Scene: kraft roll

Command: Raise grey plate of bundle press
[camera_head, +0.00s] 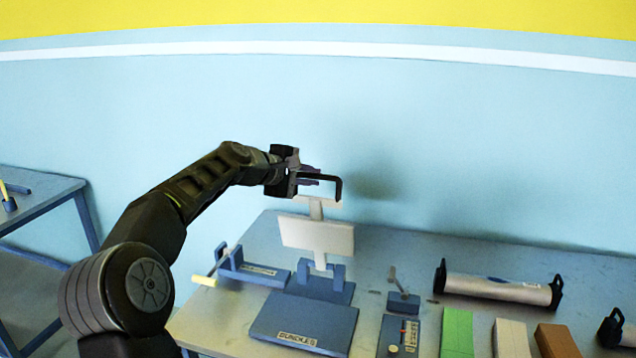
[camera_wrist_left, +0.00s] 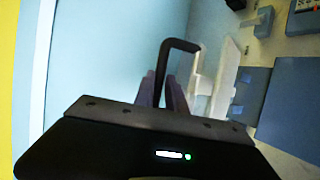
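The bundle press has a blue base (camera_head: 304,322) labelled BUNDLES at the table's front and a hinge block behind it. Its grey plate (camera_head: 318,236) stands up, nearly upright, above the hinge block, and shows edge-on in the left wrist view (camera_wrist_left: 219,75). A black bent handle (camera_head: 338,185) rises from the arm at the plate's top; it also shows in the left wrist view (camera_wrist_left: 180,44). My left gripper (camera_head: 312,179) is at this handle, its two fingers (camera_wrist_left: 163,92) close on either side of the bar. My right gripper is not in view.
A blue holder with a cream-tipped rod (camera_head: 205,280) stands left of the press. To the right are a small lever device (camera_head: 403,301), a grey roll (camera_head: 497,288) on black ends, and green (camera_head: 457,332), white and brown blocks. The wall is behind the table.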

